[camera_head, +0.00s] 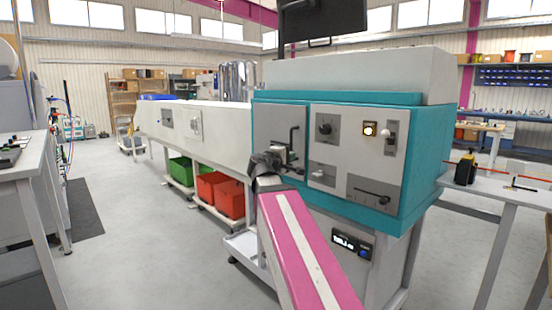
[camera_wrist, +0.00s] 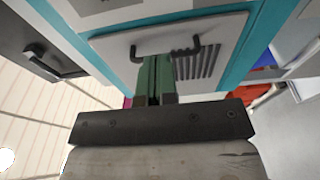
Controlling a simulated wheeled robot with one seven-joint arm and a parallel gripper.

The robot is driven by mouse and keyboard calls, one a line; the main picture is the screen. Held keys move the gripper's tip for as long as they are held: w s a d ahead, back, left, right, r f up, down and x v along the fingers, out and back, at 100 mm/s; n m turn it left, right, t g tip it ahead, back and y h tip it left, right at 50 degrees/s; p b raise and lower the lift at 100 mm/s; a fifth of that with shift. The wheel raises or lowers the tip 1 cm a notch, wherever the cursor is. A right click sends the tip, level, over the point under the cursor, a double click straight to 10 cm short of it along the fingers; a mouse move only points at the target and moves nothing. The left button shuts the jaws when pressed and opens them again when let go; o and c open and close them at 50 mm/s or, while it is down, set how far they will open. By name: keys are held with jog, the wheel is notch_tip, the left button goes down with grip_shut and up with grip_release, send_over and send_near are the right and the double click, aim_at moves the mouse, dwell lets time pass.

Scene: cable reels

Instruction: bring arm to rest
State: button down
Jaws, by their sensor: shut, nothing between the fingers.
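My gripper (camera_wrist: 154,62) shows in the wrist view as two green fingers closed together with nothing between them. The fingertips point at a light grey panel (camera_wrist: 220,45) and cover the middle of a black handle (camera_wrist: 193,47). I cannot tell whether they touch it. In the head view my gripper (camera_head: 281,156) is a dark shape at the end of my pink and white arm, close to the front of the teal and grey machine (camera_head: 425,150). A black lever (camera_head: 293,141) stands just beyond it there.
Red bins (camera_head: 231,199) and green bins (camera_head: 181,170) sit low to the left. A workbench (camera_head: 492,190) stands at right.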

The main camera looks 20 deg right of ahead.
jog(key=s+a+f+m+g+y, duration=0.15)
jog(key=f+y, duration=0.25)
jog(key=f, duration=1)
jog(key=s+a+f+m+g+y, duration=0.1)
jog(key=a+f+m+g+y, duration=0.15)
jog(key=f, duration=1.05)
jog(key=s+a+f+m+g+y, duration=0.1)
jog(key=s+a+f+g+y, duration=0.2)
jog(key=f, duration=0.8)
jog(key=s+a+f+m+g+y, duration=0.2)
jog(key=s+a+f+y, duration=0.3)
jog(key=f, duration=0.6)
jog(key=s+a+g, duration=0.1)
jog(key=s+a, duration=0.1)
jog(key=a, duration=0.1)
jog(key=shift+s+g, duration=0.3)
jog(key=shift+s, duration=0.1)
